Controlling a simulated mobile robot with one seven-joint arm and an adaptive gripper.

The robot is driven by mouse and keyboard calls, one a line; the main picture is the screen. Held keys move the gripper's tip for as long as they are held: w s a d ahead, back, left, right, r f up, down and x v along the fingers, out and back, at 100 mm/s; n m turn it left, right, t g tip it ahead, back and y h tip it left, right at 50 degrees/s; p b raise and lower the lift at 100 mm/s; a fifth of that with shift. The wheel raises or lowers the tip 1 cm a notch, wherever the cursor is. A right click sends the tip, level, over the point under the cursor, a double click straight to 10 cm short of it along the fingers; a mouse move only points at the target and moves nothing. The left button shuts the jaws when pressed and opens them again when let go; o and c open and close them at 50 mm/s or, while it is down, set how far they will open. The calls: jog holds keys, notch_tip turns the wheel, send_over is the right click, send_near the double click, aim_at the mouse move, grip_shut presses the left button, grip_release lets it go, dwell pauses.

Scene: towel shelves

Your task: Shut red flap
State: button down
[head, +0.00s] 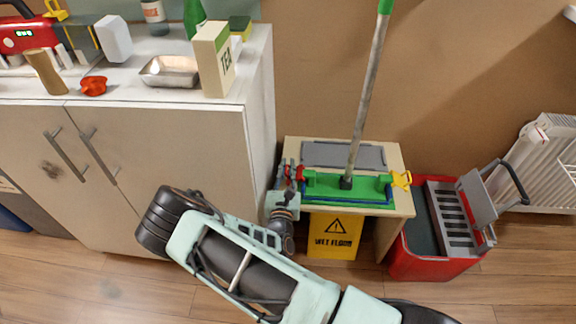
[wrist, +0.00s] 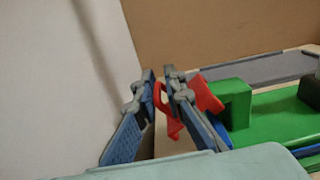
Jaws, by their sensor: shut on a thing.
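The red flap (head: 300,172) sits at the left end of the green mop head (head: 329,186), which lies on a small wooden stand. In the wrist view the red flap (wrist: 207,97) shows on both sides of the right finger, with a thin red loop between the fingers. My gripper (head: 289,176) is at this left end, its blue-padded fingers shut on the flap. It also shows in the wrist view (wrist: 160,78). The fingers hide part of the flap. A yellow flap (head: 401,180) sticks out at the mop head's right end. The mop's pole (head: 368,92) rises from the middle.
A white cabinet (head: 190,150) stands close on the left of my gripper. A grey pad (head: 343,155) lies behind the mop head. A yellow wet-floor sign (head: 333,236) is below, and a red bucket (head: 430,262) with a wringer stands right. Floor is clear in front.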

jog(key=n, duration=0.1)
jog(key=f+n+p, duration=0.1)
jog(key=f+n, duration=0.1)
jog(key=n, duration=0.1)
jog(key=shift+a+f, duration=0.1)
jog(key=shift+a, duration=0.15)
jog(key=f+n, duration=0.1)
jog(key=n, duration=0.2)
jog(key=shift+d+f+n+p, duration=0.2)
jog(key=shift+f+n+p, duration=0.1)
jog(key=shift+f+p, duration=0.1)
jog(key=n, duration=0.1)
jog(key=f+n, duration=0.1)
jog(key=shift+s+d+f+n, duration=0.1)
jog(key=shift+d+f+n, duration=0.05)
jog(key=shift+d+n, duration=0.25)
jog(key=shift+d+f+n, duration=0.1)
jog(key=shift+f+n, duration=0.05)
jog(key=shift+n, duration=0.25)
jog(key=shift+d, duration=0.15)
jog(key=c, duration=2.1)
grip_release()
jog(key=shift+f, duration=0.1)
